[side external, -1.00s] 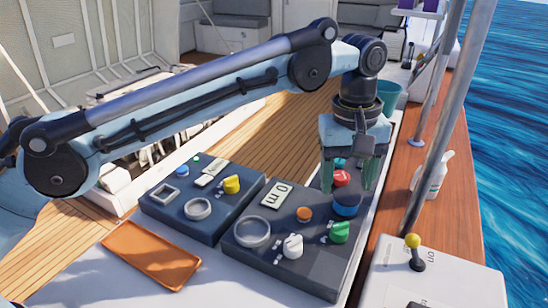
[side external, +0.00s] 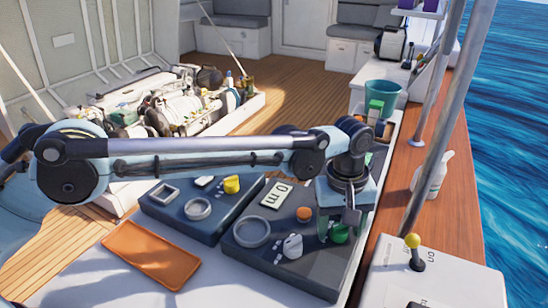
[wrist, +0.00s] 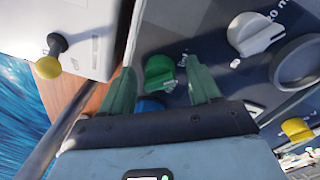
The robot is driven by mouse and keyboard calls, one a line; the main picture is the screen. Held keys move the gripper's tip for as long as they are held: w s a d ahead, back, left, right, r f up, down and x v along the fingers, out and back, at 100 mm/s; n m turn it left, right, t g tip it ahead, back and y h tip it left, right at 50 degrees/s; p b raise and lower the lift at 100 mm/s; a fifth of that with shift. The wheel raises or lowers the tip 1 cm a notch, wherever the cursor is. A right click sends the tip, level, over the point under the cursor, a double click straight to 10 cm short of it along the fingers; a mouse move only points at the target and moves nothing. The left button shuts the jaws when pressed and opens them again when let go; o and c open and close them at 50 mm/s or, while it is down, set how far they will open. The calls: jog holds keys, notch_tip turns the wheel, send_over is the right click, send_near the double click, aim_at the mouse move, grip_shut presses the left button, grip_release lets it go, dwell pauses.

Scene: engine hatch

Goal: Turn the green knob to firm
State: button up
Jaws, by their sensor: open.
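The green knob (side external: 340,233) sits at the right front of the dark control panel (side external: 308,262), partly hidden by my gripper in the side view. In the wrist view the green knob (wrist: 160,74) lies between and just beyond the fingers, with small white marks beside it. My gripper (side external: 338,228) points down over the knob. In the wrist view my gripper (wrist: 162,85) has its two green fingers apart, one on each side of the knob, with nothing held. Whether the fingers touch the knob, I cannot tell.
A white knob (side external: 293,246) and a grey ring (side external: 252,232) are left of the green knob. An orange button (side external: 304,214) is behind. A blue knob (wrist: 148,104) shows under my gripper. A white box with a yellow-tipped lever (side external: 413,242) stands right. An orange tray (side external: 151,256) lies left.

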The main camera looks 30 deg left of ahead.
jog(key=c, duration=1)
jog(key=m, duration=0.4)
jog(key=shift+a+m, duration=0.15)
jog(key=shift+m, duration=0.25)
jog(key=m, duration=0.4)
jog(key=shift+w+a+m, duration=0.1)
jog(key=shift+m, duration=0.2)
jog(key=m, duration=0.4)
jog(key=shift+w+a, duration=0.1)
jog(key=shift+w+m+g, duration=0.1)
jog(key=shift+m+g, duration=0.2)
jog(key=shift+m, duration=1.8)
